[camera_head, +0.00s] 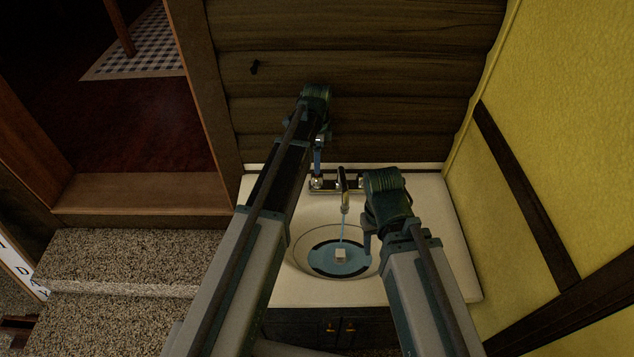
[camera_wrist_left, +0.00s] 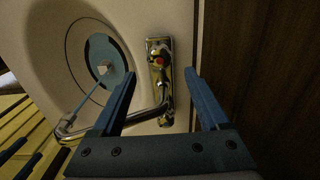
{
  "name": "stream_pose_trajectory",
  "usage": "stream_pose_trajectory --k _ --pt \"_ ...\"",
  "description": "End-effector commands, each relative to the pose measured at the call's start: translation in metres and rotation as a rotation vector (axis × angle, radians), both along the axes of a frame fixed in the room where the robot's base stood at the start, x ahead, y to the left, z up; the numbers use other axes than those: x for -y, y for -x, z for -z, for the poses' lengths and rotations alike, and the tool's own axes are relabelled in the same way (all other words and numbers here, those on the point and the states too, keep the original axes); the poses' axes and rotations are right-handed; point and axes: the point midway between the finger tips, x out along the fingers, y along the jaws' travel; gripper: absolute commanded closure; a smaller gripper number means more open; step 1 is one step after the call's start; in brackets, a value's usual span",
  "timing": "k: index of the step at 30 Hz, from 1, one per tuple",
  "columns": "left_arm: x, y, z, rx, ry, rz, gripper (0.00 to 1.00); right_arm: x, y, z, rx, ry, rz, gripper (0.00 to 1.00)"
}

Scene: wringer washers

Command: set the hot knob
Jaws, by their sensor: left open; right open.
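The hot knob (camera_wrist_left: 158,61), with a red mark, sits on the chrome faucet plate in the left wrist view. In the head view a knob (camera_head: 316,183) shows at the plate's left end, just below my left gripper (camera_head: 318,165). My left gripper (camera_wrist_left: 160,74) is open, its blue fingertips to either side of the red-marked knob in the wrist picture; I cannot tell whether they touch it. A thin stream of water (camera_head: 342,228) runs from the spout (camera_head: 345,200). My right gripper (camera_head: 369,240) is open over the basin's right side, partly hidden by its own wrist.
The white sink counter (camera_head: 440,240) holds a round basin (camera_head: 300,245) with blue water and a small pale block (camera_head: 340,255). A wooden plank wall (camera_head: 400,90) rises behind, and a yellow wall (camera_head: 560,120) stands at right. A carpeted step (camera_head: 130,260) is at left.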

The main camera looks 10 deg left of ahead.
Motion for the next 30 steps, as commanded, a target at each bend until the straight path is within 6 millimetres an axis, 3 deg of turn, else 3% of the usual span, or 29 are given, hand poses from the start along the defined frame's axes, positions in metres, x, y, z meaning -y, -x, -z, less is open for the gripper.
stream_pose_trajectory --k 1,15,28,30 --pt "0.0 0.0 0.015 0.0 0.0 0.0 0.22 0.0 0.0 0.015 0.0 0.0 0.0 0.5" --pt "0.0 0.0 0.077 0.0 0.0 0.0 0.22 0.0 0.0 0.077 0.0 0.0 0.0 0.5" --pt "0.0 0.0 0.082 0.0 0.0 0.0 0.22 0.0 0.0 0.082 0.0 0.0 0.0 0.5" --pt "0.0 0.0 0.082 0.0 0.0 0.0 0.33 0.0 0.0 0.082 0.0 0.0 0.0 0.5"
